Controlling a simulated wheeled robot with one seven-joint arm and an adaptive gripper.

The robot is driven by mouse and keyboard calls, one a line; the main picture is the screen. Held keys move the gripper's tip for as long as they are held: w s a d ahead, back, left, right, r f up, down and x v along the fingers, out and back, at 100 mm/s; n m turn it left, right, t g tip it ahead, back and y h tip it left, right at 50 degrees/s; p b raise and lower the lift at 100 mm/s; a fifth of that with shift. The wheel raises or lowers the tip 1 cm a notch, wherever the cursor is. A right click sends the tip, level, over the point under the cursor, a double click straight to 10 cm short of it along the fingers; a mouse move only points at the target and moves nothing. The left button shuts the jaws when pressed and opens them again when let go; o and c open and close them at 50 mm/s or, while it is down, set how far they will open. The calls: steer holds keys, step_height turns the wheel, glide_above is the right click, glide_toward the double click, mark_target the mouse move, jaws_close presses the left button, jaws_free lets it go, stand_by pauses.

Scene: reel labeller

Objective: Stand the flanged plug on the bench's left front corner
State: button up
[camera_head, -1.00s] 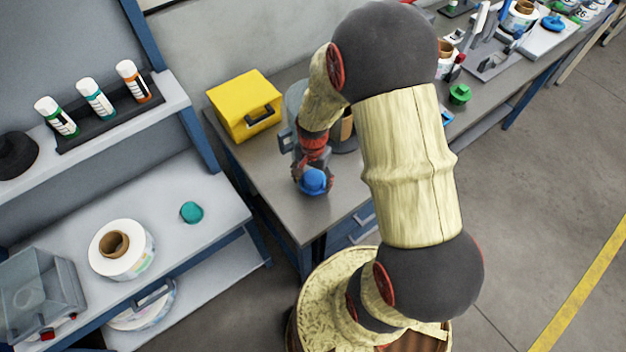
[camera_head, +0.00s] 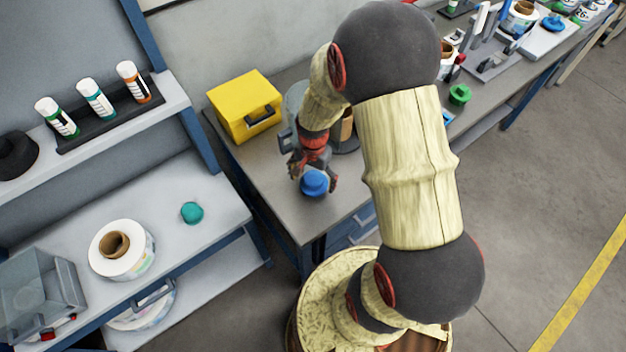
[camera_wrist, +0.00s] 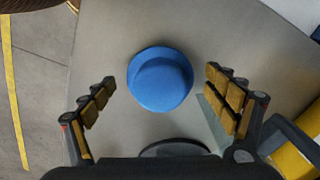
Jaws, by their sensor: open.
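The blue flanged plug (camera_head: 314,183) stands on the grey bench (camera_head: 303,224), near its left front corner. In the wrist view the plug (camera_wrist: 160,80) shows from above as a round cap over a wider flange, on bare bench top. My gripper (camera_head: 314,176) is open above and around it. In the wrist view the two fingers of my gripper (camera_wrist: 161,78) are spread on either side of the plug, with a clear gap on each side. The plug's underside is hidden.
A yellow case (camera_head: 243,106) stands at the bench's back left, and a grey container (camera_head: 296,98) is partly hidden behind my arm. A white-topped bench (camera_head: 170,245) at left holds a label reel (camera_head: 122,250) and a teal piece (camera_head: 191,212). A green piece (camera_head: 460,94) lies farther right.

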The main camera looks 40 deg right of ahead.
step_height(320, 180, up, 11)
steer(key=p, duration=0.2)
step_height(320, 180, up, 16)
steer(key=n+t, duration=0.3)
steer(key=n, duration=0.3)
glide_above(313, 179)
steer(key=s+a, duration=0.3)
steer(key=a, duration=0.4)
steer(key=s+a+r+n+t, duration=0.2)
steer(key=s+a+r+n, duration=0.3)
steer(key=s+r, duration=0.3)
steer(key=shift+s+r+n+t, duration=0.3)
steer(key=shift+s+r+n, duration=0.05)
steer(key=shift+s+n, duration=0.35)
